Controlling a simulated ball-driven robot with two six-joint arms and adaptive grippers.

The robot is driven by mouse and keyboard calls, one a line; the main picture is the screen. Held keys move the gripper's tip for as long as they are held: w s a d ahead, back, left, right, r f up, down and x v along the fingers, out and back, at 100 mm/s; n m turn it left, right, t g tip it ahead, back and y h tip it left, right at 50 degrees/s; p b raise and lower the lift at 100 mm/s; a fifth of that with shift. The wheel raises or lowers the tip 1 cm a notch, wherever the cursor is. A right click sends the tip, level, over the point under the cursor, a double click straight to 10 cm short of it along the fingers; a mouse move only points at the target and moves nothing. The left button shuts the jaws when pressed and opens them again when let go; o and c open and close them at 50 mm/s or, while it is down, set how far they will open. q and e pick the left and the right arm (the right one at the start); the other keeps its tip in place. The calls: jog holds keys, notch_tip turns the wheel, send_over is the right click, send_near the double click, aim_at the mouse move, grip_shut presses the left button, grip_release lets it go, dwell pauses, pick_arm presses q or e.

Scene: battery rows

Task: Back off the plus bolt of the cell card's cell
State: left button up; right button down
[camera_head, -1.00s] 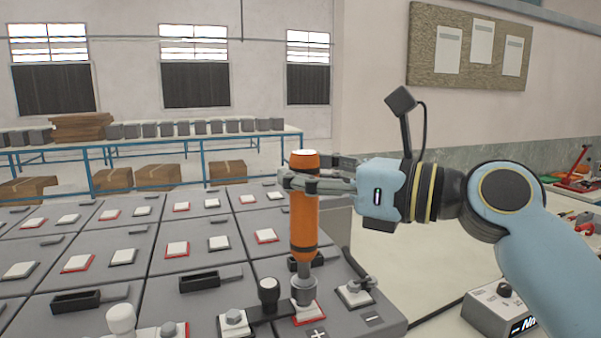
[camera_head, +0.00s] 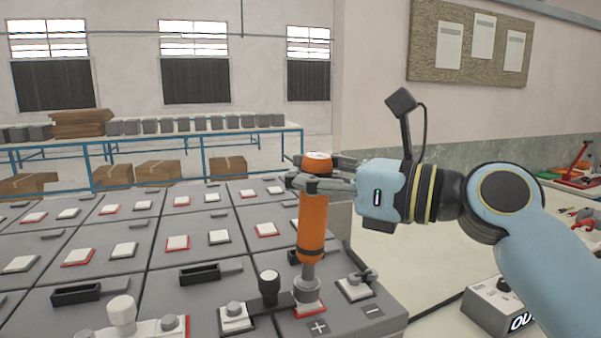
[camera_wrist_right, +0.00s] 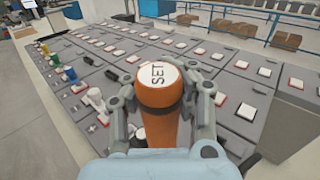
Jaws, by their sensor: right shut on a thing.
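My right gripper (camera_head: 312,180) is shut around the upper part of an orange driver (camera_head: 312,222), which stands nearly upright with a slight tilt. The right wrist view shows its white cap (camera_wrist_right: 158,77) marked SET. The driver's grey socket (camera_head: 306,288) sits down over the red-edged plus terminal (camera_head: 310,309) of the front right cell (camera_head: 350,322), beside the "+" mark. The bolt under the socket is hidden. The minus terminal (camera_head: 354,287) is to its right, with a clip-like fitting on it. No cell card can be made out. My left gripper is not in view.
A white-knobbed piece (camera_head: 122,315) is at the front left. Rows of grey cells fill the left.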

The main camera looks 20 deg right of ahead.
jog(key=shift+f+p, duration=0.2)
jog(key=shift+p, duration=0.15)
dwell(0.3)
jog(key=shift+r+p, duration=0.15)
jog(key=shift+p, duration=0.5)
dwell(0.7)
jog(key=shift+r, duration=0.1)
jog(key=shift+r+p, duration=0.55)
jog(key=shift+r, duration=1.95)
